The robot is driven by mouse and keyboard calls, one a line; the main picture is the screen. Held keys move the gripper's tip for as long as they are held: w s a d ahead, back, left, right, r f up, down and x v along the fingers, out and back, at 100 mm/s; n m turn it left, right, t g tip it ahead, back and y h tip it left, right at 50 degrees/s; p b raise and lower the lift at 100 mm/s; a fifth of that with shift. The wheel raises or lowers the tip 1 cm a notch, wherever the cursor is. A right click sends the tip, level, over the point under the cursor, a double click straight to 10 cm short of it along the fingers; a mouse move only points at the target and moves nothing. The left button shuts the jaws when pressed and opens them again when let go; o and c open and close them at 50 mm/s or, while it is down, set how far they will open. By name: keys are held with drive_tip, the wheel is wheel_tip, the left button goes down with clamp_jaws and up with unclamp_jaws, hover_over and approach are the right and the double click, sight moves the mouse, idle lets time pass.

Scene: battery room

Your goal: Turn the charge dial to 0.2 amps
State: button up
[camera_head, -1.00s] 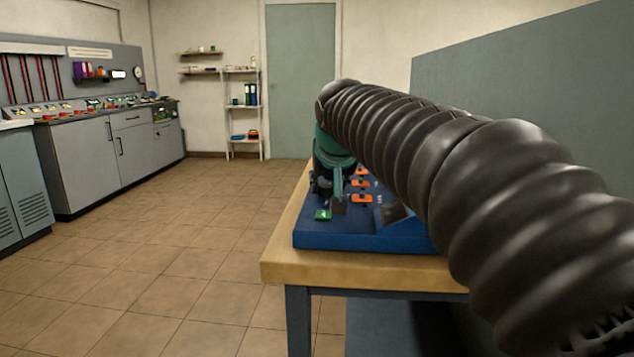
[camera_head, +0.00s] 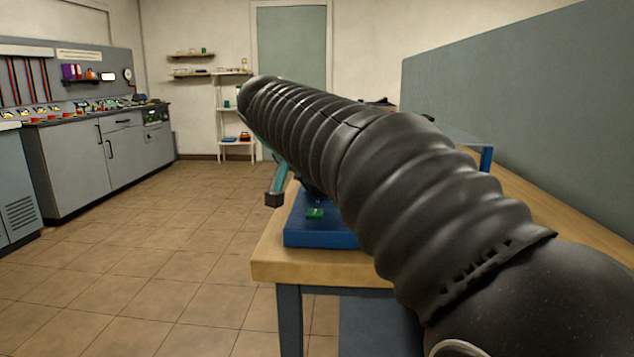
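The charge dial cannot be made out; my arm covers most of the blue panel (camera_head: 320,237) on the wooden table. Only the panel's near left corner shows, with a green piece (camera_head: 315,213) on it. My gripper (camera_head: 275,197) shows beyond my black ribbed arm, at the panel's left side. One teal finger with a dark tip points down there; the rest of the gripper is hidden, so its opening cannot be judged. It appears above or beside the panel's left edge, and I cannot tell if it touches anything.
The wooden table (camera_head: 270,262) has a dark frame, and its top runs back along the right. A grey-green partition (camera_head: 530,110) stands at the right. A grey cabinet bench (camera_head: 85,165) lines the left wall. The tiled floor (camera_head: 170,260) between is clear.

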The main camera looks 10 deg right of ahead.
drive_tip(key=shift+f, duration=0.1)
idle(0.3)
drive_tip(key=o, duration=1.1)
drive_tip(key=shift+a, duration=0.1)
drive_tip(key=shift+o, duration=0.2)
drive_tip(key=v, duration=1.2)
drive_tip(key=shift+s, duration=0.15)
